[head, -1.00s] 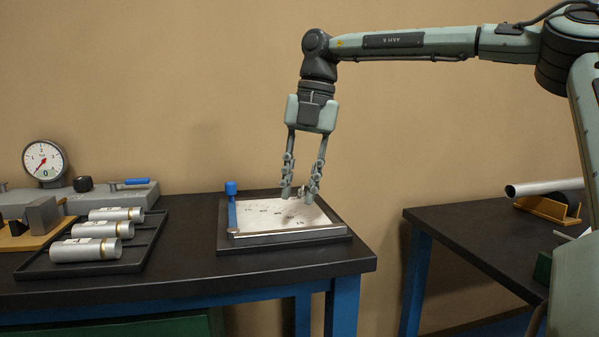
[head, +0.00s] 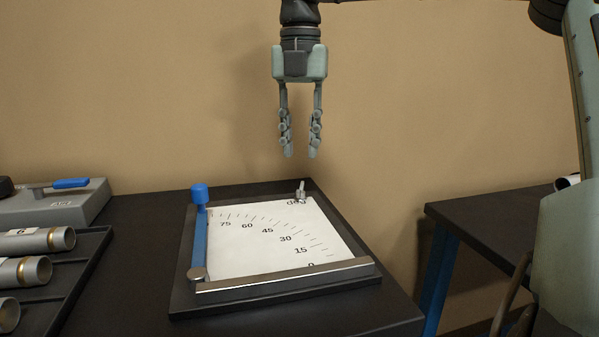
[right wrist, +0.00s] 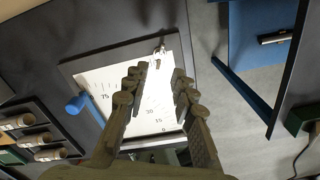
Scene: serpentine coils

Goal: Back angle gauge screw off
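The angle gauge (head: 262,238) is a white plate with degree marks in a dark tray on the black table. A small silver screw (head: 301,190) stands at its back right corner, its thin shank tilted slightly right. It also shows in the right wrist view (right wrist: 160,48), just beyond the fingers. The gauge's blue arm (head: 198,240) runs along the left side, with a blue knob (head: 199,194) at its back end. My right gripper (head: 300,153) points down, open and empty, above the screw and apart from it. My left gripper is out of view.
A metal bar (head: 290,275) borders the gauge's front. A dark tray (head: 82,290) with silver cylinders (head: 35,240) lies to the left, with a grey block with a blue lever (head: 70,184) behind. A second table (head: 480,222) stands right, across a gap.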

